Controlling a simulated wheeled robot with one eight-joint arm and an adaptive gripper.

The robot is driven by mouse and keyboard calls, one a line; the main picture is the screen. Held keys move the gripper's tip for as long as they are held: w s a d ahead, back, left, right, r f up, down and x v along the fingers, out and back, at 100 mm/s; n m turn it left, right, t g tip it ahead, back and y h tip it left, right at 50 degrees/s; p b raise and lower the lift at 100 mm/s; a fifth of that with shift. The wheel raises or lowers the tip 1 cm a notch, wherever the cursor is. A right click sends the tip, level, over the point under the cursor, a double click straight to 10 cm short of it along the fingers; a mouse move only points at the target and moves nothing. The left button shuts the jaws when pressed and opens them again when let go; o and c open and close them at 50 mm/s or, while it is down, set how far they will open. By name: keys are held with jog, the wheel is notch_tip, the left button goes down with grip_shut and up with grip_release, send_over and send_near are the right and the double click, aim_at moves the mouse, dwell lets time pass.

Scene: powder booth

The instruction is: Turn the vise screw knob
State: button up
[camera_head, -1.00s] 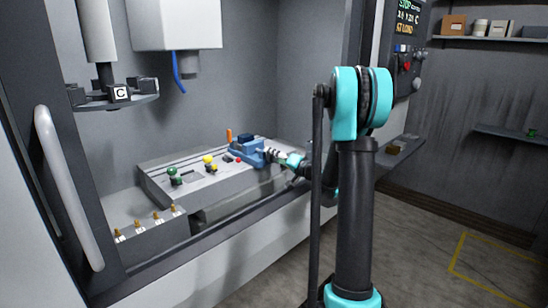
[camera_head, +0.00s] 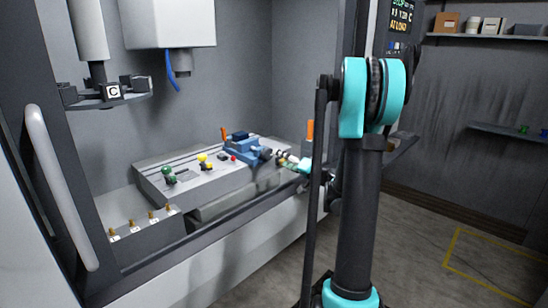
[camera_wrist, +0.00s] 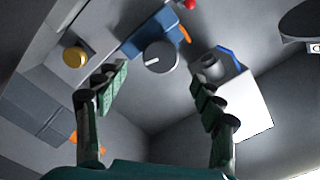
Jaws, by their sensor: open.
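The blue vise (camera_head: 240,151) sits on the slotted bed inside the booth, and part of it shows in the wrist view (camera_wrist: 140,38). Its round dark grey screw knob (camera_head: 265,153) faces my gripper. In the wrist view the knob (camera_wrist: 158,60) has a white line on its face, tilted slightly off level. My gripper (camera_wrist: 156,82) is open and empty, with its green padded fingers spread left and right of the knob in the picture. In the head view my gripper (camera_head: 283,158) is just right of the knob, apparently apart from it.
Green (camera_head: 168,171) and yellow (camera_head: 203,158) knobs stand on the bed left of the vise. A red ball (camera_head: 233,158) is close to the vise. An orange post (camera_head: 310,130) stands near my arm. A spindle (camera_head: 180,62) with a blue hose hangs above.

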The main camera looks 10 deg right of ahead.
aim_at(269, 155)
jog(key=shift+v, duration=2.05)
jog(key=s+m, duration=0.1)
jog(key=m, duration=0.3)
jog(key=d+m, duration=0.1)
jog(key=m, duration=0.2)
jog(key=s+d+m, duration=0.1)
jog(key=m, duration=0.3)
jog(key=shift+s+f+m, duration=0.1)
jog(key=shift+s+m, duration=0.2)
jog(key=shift+s, duration=0.05)
jog(key=m, duration=0.2)
jog(key=s+m, duration=0.1)
jog(key=m, duration=0.1)
jog(key=d+m, duration=0.1)
jog(key=m, duration=0.1)
jog(key=shift+s, duration=0.25)
jog(key=m, duration=0.2)
jog(key=s+m, duration=0.1)
jog(key=m, duration=0.1)
jog(key=shift+d+m, duration=0.25)
jog(key=shift+m, duration=0.15)
jog(key=x, duration=1.7)
jog(key=shift+w+a, duration=0.1)
jog(key=shift+w, duration=0.05)
